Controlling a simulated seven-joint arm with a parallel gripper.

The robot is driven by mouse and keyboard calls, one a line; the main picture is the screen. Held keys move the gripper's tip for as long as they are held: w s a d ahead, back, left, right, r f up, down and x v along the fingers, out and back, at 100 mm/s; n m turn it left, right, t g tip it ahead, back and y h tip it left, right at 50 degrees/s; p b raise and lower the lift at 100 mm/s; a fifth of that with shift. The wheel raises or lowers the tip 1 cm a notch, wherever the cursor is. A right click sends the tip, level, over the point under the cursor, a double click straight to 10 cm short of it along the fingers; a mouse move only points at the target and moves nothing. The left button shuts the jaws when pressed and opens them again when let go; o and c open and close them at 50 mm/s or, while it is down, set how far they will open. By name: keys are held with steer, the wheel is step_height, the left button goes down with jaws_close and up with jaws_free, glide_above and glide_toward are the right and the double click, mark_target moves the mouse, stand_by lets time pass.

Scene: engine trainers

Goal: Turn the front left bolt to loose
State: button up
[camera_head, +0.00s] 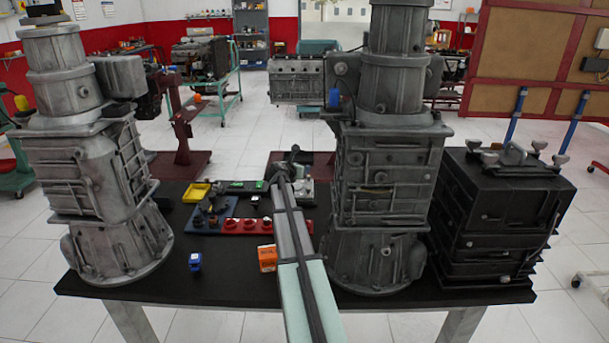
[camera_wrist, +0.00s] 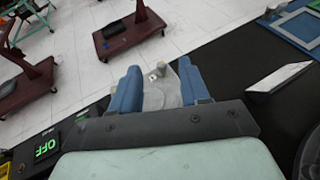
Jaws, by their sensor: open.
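My gripper (camera_head: 284,168) is over the back middle of the black table in the head view, partly hidden by my own arm. In the wrist view my gripper (camera_wrist: 159,84) shows two blue fingers standing apart. Between and beyond them is a light grey metal piece (camera_wrist: 160,95) with small pale bolt-like knobs on it. I see no contact with it. A grey metal block (camera_head: 306,192) lies beside the gripper in the head view, mostly behind my arm. Which knob is the front left bolt cannot be told.
Tall grey castings stand at the left (camera_head: 85,170) and right (camera_head: 385,180), with a black engine block (camera_head: 495,215) beyond. A green OFF display (camera_wrist: 46,148) shows.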

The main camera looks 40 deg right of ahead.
steer(key=w+d+r+n+t+h, duration=0.25)
steer(key=w+d+r, duration=0.25)
steer(key=w+r, duration=0.3)
steer(key=w+d+r+n+t+h, duration=0.15)
steer(key=w+d+r+n, duration=0.25)
steer(key=w+d+r, duration=0.45)
steer(key=w+a+r+n+t+y, duration=0.2)
steer(key=w+n+t+y, duration=0.15)
steer(key=w+n, duration=0.3)
steer(key=w+a+r+n+t+y, duration=0.3)
steer(key=w+n+y, duration=0.2)
steer(key=w+n, duration=0.15)
steer(key=g+y, duration=0.7)
steer(key=g, duration=1.3)
glide_toward(309, 178)
steer(key=shift+m+h, duration=0.25)
steer(key=shift+m, duration=0.2)
steer(key=x, duration=0.7)
steer(key=shift+w+d+f, duration=0.1)
steer(key=shift+w+f, duration=0.1)
steer(key=shift+w, duration=0.05)
